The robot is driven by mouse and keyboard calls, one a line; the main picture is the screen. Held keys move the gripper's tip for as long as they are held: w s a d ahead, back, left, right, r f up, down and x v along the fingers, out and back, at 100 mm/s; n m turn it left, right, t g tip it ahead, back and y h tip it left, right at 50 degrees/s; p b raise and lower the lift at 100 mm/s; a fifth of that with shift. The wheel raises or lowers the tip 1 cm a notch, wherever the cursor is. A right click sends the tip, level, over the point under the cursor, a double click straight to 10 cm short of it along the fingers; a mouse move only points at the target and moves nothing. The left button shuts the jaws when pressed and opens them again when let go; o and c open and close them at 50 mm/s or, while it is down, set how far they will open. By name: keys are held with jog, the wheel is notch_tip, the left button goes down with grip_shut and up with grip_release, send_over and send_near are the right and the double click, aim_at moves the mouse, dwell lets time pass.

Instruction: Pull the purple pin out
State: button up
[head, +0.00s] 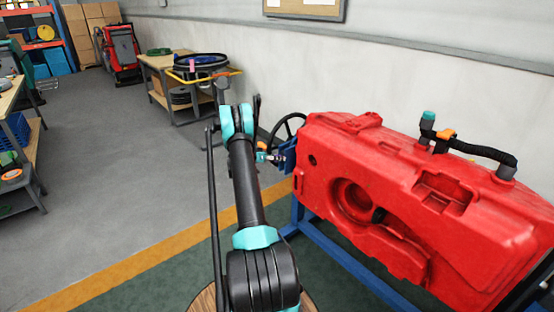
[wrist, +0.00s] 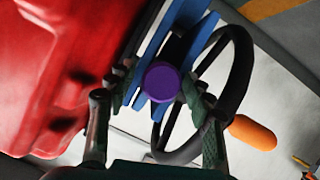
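The purple pin (wrist: 162,82) shows its round head at the middle of the wrist view, in front of a blue bracket (wrist: 187,42). My gripper (wrist: 160,92) is open, with one finger on each side of the pin's head. In the head view the blue bracket (head: 288,155) is at the left end of the red tank; my arm hides most of my gripper there, and I cannot make out the pin.
A black handwheel (wrist: 240,85) is close behind the right finger, with an orange handle (wrist: 253,132). The red tank (head: 340,135) rests on a blue frame (head: 345,258) at right. A workbench (head: 160,64) stands by the wall.

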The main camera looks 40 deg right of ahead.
grip_shut()
jog(key=shift+s+a, duration=0.15)
jog(key=shift+a, duration=2.1)
jog(key=shift+o, duration=0.6)
grip_release()
jog(key=v, duration=1.2)
